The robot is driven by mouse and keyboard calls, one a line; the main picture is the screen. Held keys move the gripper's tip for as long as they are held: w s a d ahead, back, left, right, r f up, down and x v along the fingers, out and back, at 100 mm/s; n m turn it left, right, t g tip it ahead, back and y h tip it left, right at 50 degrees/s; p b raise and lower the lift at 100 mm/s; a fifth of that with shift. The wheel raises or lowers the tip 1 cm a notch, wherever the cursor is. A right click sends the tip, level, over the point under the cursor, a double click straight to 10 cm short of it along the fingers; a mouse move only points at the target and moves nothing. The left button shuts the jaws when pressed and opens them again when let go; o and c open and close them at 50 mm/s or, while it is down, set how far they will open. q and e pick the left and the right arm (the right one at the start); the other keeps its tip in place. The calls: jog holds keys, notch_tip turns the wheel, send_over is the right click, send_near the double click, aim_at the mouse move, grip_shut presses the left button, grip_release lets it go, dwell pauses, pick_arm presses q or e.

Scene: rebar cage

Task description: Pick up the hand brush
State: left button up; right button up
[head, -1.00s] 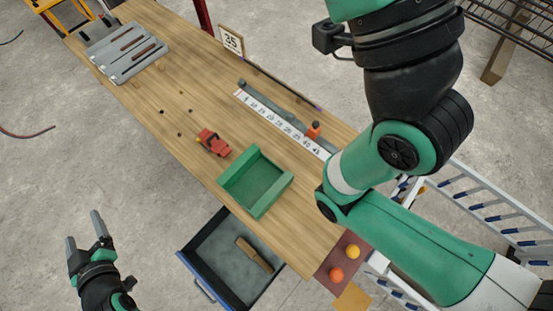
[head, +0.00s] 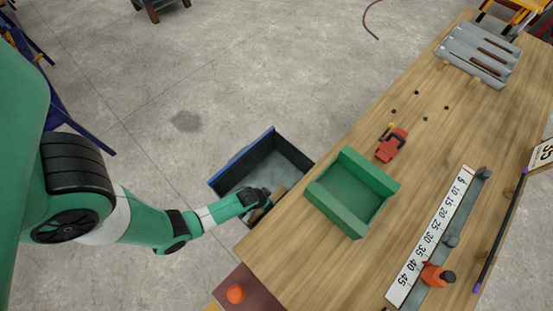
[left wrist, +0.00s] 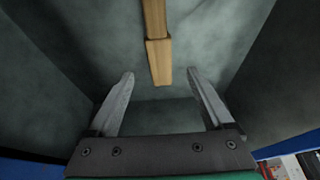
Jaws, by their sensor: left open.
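The hand brush, a wooden piece, lies in the open blue-edged drawer. In the head view only a small part of the brush (head: 280,193) shows beside my left gripper (head: 260,198), whose fingers are hidden. In the left wrist view the brush (left wrist: 158,55) runs down from the top edge, its near end between the two fingertips. My left gripper (left wrist: 160,74) is open, with a finger on each side of that end and a gap to both. I cannot tell how far above the brush the fingers are. My right gripper is not in view.
The drawer (head: 232,168) has grey walls close around my left gripper. The wooden table (head: 300,245) is just right of it, with a green tray (head: 328,212), a red tool (head: 391,147) and a ruler strip (head: 430,240).

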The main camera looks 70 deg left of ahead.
aim_at(274, 198)
pick_arm(q)
jog(key=b+x, duration=0.1)
jog(key=x, duration=0.2)
jog(key=b+x, duration=0.4)
jog(key=x, duration=0.1)
jog(key=shift+f, duration=0.15)
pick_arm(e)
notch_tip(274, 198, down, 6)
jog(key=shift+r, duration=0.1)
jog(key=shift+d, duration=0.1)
pick_arm(q)
grip_shut()
